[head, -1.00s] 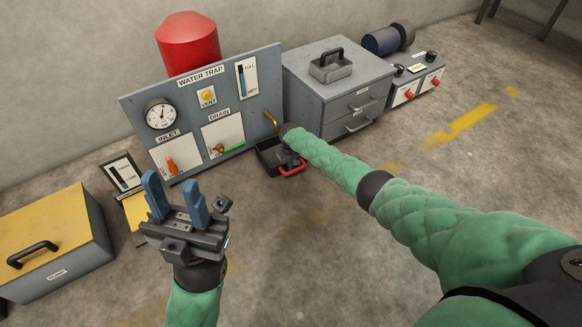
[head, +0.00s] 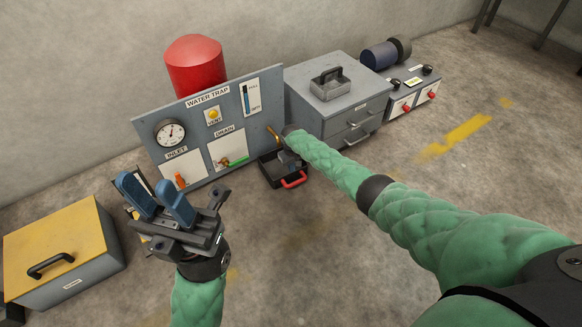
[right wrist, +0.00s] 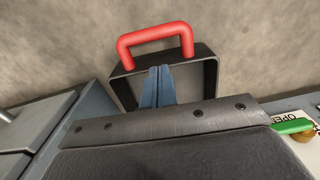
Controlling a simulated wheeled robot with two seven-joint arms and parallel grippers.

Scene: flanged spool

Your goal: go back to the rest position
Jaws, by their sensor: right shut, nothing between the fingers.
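My right gripper (head: 290,162) is shut and empty, low in front of the water trap panel, over a black tray (head: 268,174) with a red handle (head: 295,180). In the right wrist view its blue fingertips (right wrist: 158,72) are together in front of the tray's open inside, and the red handle (right wrist: 155,38) is beyond them. I cannot tell whether they touch the tray. My left gripper (head: 146,186) is raised at the left of the head view, its two blue fingers apart with nothing between them.
The water trap panel (head: 232,112), with gauge, valves and a red tank (head: 195,66), stands behind the tray. A grey drawer cabinet (head: 310,110) is right of it. A yellow-topped box (head: 60,235) is at left. The floor in front is clear.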

